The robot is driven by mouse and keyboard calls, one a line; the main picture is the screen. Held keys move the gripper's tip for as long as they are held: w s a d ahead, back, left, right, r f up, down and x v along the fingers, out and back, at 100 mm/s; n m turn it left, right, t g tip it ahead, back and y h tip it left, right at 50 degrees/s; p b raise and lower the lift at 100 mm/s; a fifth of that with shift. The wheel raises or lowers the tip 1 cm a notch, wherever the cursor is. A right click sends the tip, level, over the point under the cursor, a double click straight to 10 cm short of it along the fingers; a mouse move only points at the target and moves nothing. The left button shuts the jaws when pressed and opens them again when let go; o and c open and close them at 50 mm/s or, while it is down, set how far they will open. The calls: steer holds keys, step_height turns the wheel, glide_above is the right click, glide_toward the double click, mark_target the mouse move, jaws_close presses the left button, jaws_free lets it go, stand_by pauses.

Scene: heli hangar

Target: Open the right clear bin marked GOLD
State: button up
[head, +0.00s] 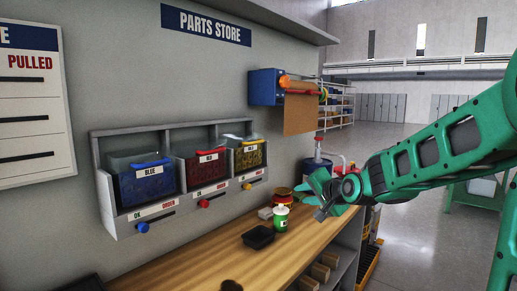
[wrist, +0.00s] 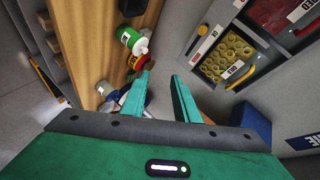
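My gripper (head: 318,197) is right of the bin and lower, over the bench end. In the wrist view my gripper (wrist: 160,77) has its fingers apart with nothing between them, clear of the bin.
Left of the gold bin are the red bin (head: 206,168) and blue bin (head: 148,184). On the wooden bench (head: 215,265) stand a green-and-white bottle (head: 281,218), a red-and-yellow jar (head: 283,197) and a black tray (head: 258,237). A blue paper-roll holder (head: 264,87) juts from the wall above right.

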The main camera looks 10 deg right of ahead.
mark_target(245, 151)
steer(key=w+a+r+m+t+y, duration=0.3)
steer(key=w+a+r+m+t, duration=0.25)
steer(key=w+a+r, duration=0.4)
steer(key=w+r, duration=0.3)
steer(key=w, duration=0.7)
steer(key=shift+w+a, duration=0.2)
steer(key=shift+a, duration=0.1)
steer(key=shift+n+t, duration=0.25)
steer(key=shift+c, duration=0.4)
